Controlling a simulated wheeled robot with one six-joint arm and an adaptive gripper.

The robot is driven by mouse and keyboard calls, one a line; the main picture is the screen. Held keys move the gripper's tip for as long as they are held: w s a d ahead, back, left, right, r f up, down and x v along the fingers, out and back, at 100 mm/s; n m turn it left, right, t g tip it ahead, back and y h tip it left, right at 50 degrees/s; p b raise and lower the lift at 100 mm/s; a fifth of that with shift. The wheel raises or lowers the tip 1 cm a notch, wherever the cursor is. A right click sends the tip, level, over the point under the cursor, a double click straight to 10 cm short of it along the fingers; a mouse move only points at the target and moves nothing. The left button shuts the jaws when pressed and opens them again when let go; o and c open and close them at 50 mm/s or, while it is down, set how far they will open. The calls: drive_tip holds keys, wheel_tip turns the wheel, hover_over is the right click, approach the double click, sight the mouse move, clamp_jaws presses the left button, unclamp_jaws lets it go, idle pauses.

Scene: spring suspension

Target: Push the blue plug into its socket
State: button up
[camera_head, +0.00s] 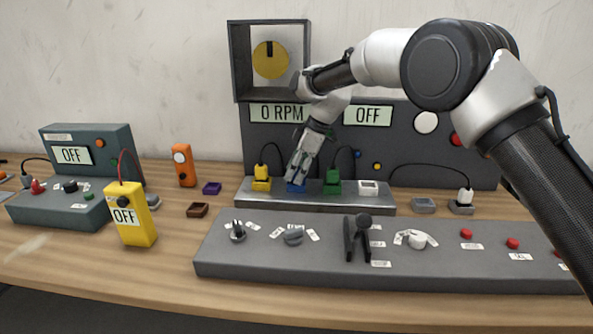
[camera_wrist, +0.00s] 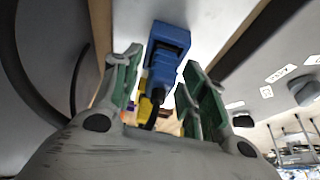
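The blue plug (camera_wrist: 162,75) is between the two fingers of my gripper (camera_wrist: 164,58) in the wrist view, with a dark cord trailing from it. It meets a wider blue block (camera_wrist: 170,38), which looks like its socket; I cannot tell how deep the plug sits. The fingers stand apart on either side of the plug, with narrow gaps visible. In the head view my gripper (camera_head: 296,180) points down at the blue socket (camera_head: 297,187) on the grey strip (camera_head: 310,203), and it hides most of the plug.
A yellow plug (camera_head: 261,180) stands left of my gripper and a green plug (camera_head: 332,184) right of it, both with cords. A white socket (camera_head: 368,187) is farther right. A control panel (camera_head: 330,271) with knobs and a black lever lies in front. The display reads OFF (camera_head: 368,115).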

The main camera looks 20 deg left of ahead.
drive_tip(key=v, duration=1.2)
drive_tip(key=shift+d+r, duration=0.1)
drive_tip(key=d+r+m+t, duration=0.1)
drive_tip(key=d+r+m, duration=0.45)
drive_tip(key=d, duration=0.95)
drive_tip(key=s+d+r+m+t+h, duration=0.1)
drive_tip(key=s+d+r+m, duration=0.15)
drive_tip(key=d, duration=0.85)
drive_tip(key=s+d+r+m+t, duration=0.15)
drive_tip(key=s+d+r, duration=0.25)
drive_tip(key=d, duration=0.6)
drive_tip(key=s+d+f+m+h, duration=0.1)
drive_tip(key=s+d+f+m, duration=0.2)
drive_tip(key=s+d, duration=0.4)
drive_tip(key=s+d+f+m+t+h, duration=0.1)
drive_tip(key=s+d+f+m, duration=0.2)
drive_tip(key=s+d, duration=0.4)
drive_tip(key=s+d+f+m+t+h, duration=0.1)
drive_tip(key=s+d+f+m, duration=0.2)
drive_tip(key=s, duration=0.8)
drive_tip(key=d+m, duration=0.2)
drive_tip(key=d, duration=0.2)
drive_tip(key=shift+d, duration=0.2)
